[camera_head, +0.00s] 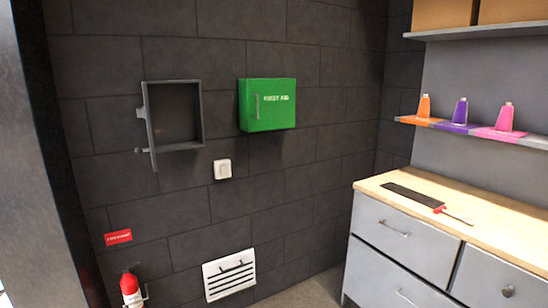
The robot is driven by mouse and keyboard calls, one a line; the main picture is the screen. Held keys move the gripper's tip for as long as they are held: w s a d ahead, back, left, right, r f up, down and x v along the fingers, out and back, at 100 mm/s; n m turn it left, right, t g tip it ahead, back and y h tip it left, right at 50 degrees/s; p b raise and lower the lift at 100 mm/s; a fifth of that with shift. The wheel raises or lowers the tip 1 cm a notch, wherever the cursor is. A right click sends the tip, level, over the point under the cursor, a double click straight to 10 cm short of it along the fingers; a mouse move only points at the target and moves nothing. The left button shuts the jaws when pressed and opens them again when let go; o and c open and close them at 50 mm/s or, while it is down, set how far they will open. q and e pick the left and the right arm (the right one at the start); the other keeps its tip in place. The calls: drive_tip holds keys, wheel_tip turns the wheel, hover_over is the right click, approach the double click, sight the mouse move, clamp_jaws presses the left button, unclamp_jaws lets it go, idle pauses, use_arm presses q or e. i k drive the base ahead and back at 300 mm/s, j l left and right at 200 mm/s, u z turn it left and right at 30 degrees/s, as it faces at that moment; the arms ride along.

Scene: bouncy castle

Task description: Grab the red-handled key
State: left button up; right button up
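A small object with a red end (439,209) and a thin pale shaft (458,217) lies on the wooden countertop (520,235) at the right; it looks like the red-handled key. Its red end is at or against the near end of a flat black strip (407,195); I cannot tell if they touch. Neither of my grippers is in view.
Grey drawers (385,236) stand under the countertop. A shelf (540,141) above holds orange, purple and pink cones. On the dark wall are an open grey box (199,115), a green first aid box (267,104) and a switch (222,169). A fire extinguisher (131,291) stands lower left.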

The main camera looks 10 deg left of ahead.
sight(442, 209)
drive_tip(key=j+u, duration=0.45)
drive_tip(key=i+j+u, duration=0.15)
drive_tip(key=j+u, duration=0.25)
drive_tip(key=l+z, duration=0.1)
drive_tip(key=z, duration=1.85)
drive_tip(key=i+j+z, duration=0.35)
drive_tip(key=i+j, duration=0.25)
drive_tip(key=i+j+z, duration=0.35)
drive_tip(key=i+j, duration=0.25)
drive_tip(key=j, duration=0.2)
